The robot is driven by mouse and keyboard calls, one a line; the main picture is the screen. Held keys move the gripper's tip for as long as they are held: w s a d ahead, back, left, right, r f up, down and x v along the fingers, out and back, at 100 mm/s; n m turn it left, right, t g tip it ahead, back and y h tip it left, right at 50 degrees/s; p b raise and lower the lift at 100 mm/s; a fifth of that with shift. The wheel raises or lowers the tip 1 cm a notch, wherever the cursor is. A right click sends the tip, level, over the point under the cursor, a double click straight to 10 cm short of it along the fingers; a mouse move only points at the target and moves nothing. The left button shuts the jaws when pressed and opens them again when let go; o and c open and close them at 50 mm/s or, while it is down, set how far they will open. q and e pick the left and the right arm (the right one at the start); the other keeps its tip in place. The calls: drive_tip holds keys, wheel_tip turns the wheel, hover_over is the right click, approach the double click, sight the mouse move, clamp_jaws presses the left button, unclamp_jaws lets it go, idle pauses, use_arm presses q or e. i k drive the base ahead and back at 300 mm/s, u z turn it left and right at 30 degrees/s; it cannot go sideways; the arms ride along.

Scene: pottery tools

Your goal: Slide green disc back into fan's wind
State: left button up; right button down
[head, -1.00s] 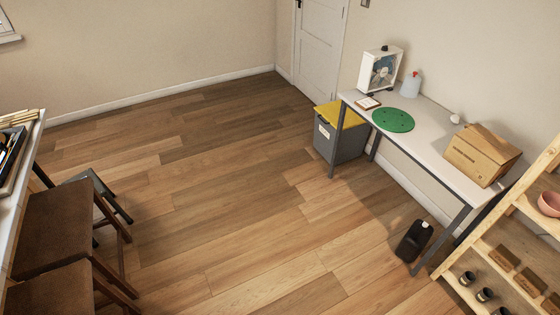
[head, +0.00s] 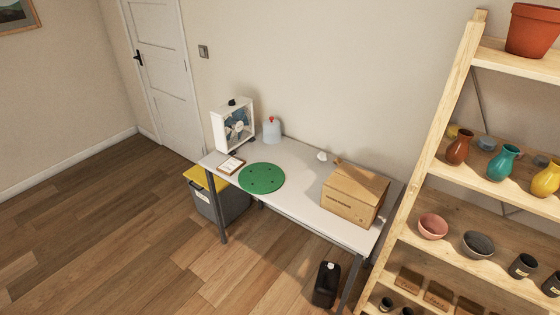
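A flat round green disc (head: 262,178) with small dark dots lies on a white table (head: 309,204) against the wall. It sits near the table's front edge, left of the middle. A white box-framed fan (head: 234,126) stands at the table's far left end, behind and left of the disc. The disc lies apart from the fan. Whether the fan is turning cannot be told. Neither of my grippers is in view.
On the table are a small framed card (head: 231,165), a pale bottle (head: 271,130) and a cardboard box (head: 355,193). A grey bin with a yellow lid (head: 207,194) and a black canister (head: 327,284) stand on the floor. A wooden shelf (head: 430,150) stands at right. Floor at left is clear.

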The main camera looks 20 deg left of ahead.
sight(257, 177)
drive_tip(key=u, duration=0.25)
drive_tip(key=i, duration=1.1)
drive_tip(key=u, duration=0.55)
